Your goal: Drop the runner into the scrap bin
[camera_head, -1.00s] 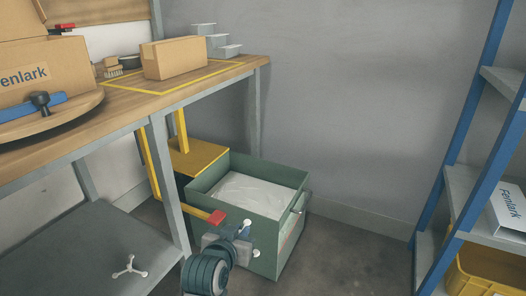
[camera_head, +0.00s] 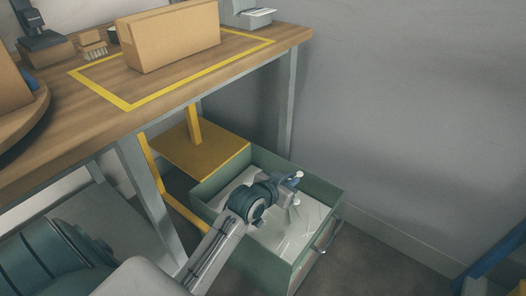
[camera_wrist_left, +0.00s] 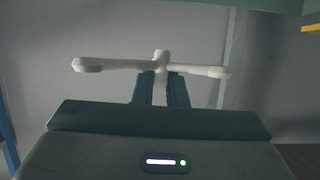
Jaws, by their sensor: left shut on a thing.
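The runner (camera_head: 298,175) is a small white part with thin arms ending in knobs. My left gripper (camera_head: 289,183) is shut on it, over the scrap bin. In the left wrist view the runner (camera_wrist_left: 115,65) lies crosswise at the tips of the shut fingers (camera_wrist_left: 160,88), with an arm to each side and a short hub between. The scrap bin (camera_head: 272,268) is an open green box on the floor with a crumpled pale liner inside. My forearm and gripper hide part of its opening. My right gripper is not in view.
The wooden bench (camera_head: 230,75) overhangs left of the bin, with a cardboard box (camera_head: 175,38) on it. A yellow stand (camera_head: 205,150) is behind the bin, beside a grey bench leg (camera_head: 287,105). A blue rack post (camera_head: 495,265) is at lower right. Floor right of the bin is clear.

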